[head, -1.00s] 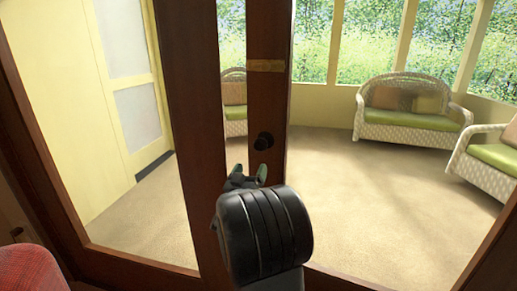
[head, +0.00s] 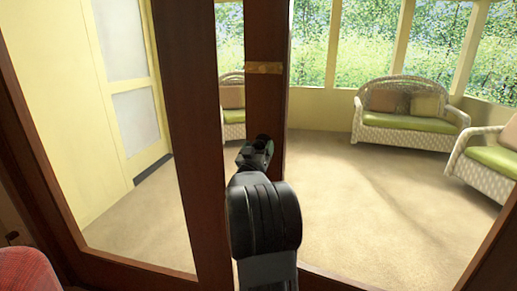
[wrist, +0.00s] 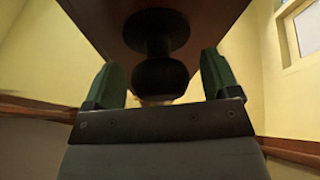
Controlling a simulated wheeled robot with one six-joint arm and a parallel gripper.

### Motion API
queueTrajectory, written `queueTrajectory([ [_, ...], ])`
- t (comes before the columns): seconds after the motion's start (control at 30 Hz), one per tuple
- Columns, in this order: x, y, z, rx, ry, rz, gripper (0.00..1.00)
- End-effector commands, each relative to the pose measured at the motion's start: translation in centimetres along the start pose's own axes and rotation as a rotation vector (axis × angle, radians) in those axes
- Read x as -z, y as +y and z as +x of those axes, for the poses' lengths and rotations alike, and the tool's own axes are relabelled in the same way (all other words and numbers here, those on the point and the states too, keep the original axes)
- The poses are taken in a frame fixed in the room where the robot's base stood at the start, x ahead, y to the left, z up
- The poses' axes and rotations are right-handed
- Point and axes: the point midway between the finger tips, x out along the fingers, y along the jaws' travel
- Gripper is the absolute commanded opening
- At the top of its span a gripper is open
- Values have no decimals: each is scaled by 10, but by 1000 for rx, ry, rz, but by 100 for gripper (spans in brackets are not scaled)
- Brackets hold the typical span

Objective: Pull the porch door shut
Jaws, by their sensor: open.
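The porch door shows as a dark brown stile (head: 267,105) with a brass-coloured plate (head: 263,68). A gap to its left, before a second brown post (head: 185,120), shows the porch, so it appears to stand ajar. Its dark round knob (wrist: 160,78) sits on a round base in the wrist view. My gripper (head: 257,150) is at the knob, mostly covering it in the head view. In the wrist view my two green fingers (wrist: 161,68) are open, one on each side of the knob, with visible space between each finger and it.
Beyond the door lies a sunlit porch with a beige floor (head: 350,205). A wicker loveseat (head: 405,117) with green cushions stands at the back, and a wicker chair (head: 492,165) at the right. A red patterned seat (head: 25,275) is at the lower left.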

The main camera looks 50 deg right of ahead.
Motion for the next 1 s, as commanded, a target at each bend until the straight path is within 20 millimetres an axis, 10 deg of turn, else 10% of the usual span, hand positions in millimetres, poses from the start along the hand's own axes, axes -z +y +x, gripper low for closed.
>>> queueTrajectory([
  [0.13,0,0,0,0,0,0,82],
  [0.83,0,0,0,0,1,0,15],
  [1.0,0,0,0,2,0,-7,14],
])
